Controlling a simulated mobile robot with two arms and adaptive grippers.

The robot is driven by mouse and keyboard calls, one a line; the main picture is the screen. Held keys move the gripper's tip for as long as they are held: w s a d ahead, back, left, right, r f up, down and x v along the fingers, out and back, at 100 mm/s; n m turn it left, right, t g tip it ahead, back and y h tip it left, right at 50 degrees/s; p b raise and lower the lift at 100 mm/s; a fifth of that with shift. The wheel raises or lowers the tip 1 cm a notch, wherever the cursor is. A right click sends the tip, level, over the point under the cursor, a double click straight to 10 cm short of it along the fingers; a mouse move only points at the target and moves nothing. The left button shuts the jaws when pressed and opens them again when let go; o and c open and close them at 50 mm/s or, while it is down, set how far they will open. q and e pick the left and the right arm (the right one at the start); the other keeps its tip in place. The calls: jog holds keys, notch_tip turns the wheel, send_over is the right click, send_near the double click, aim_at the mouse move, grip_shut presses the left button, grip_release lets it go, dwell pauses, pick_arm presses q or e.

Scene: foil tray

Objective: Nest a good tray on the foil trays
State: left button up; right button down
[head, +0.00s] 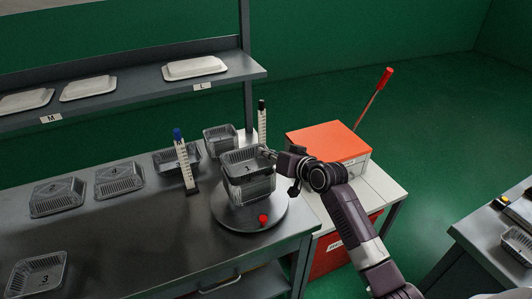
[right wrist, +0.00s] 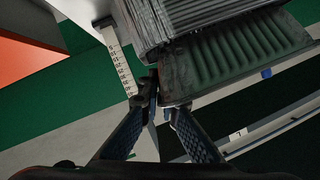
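A stack of ribbed foil trays (head: 251,190) stands on a round grey plate (head: 226,214) on the bench. A foil tray marked 1 (head: 243,160) is at the top of the stack, slightly askew; whether it touches the stack I cannot tell. My right gripper (head: 266,153) is at this tray's right rim. In the right wrist view its fingers (right wrist: 163,100) close on the edge of a ribbed tray (right wrist: 240,52), with stacked rims (right wrist: 190,14) beyond. Other foil trays stand on the bench, marked 3 (head: 37,273), 2 (head: 57,197) and 4 (head: 119,179). My left gripper is out of view.
A blue-topped scale post (head: 184,160) and a black-topped one (head: 262,125) stand near the stack. Two more trays (head: 220,139) (head: 176,161) are behind. A red knob (head: 263,219) sits on the plate. An orange-topped box (head: 328,142) is at right. White lids (head: 194,68) lie on the shelf.

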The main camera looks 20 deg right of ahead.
jog(key=c, duration=2.1)
grip_release()
jog(key=shift+v, duration=6.05)
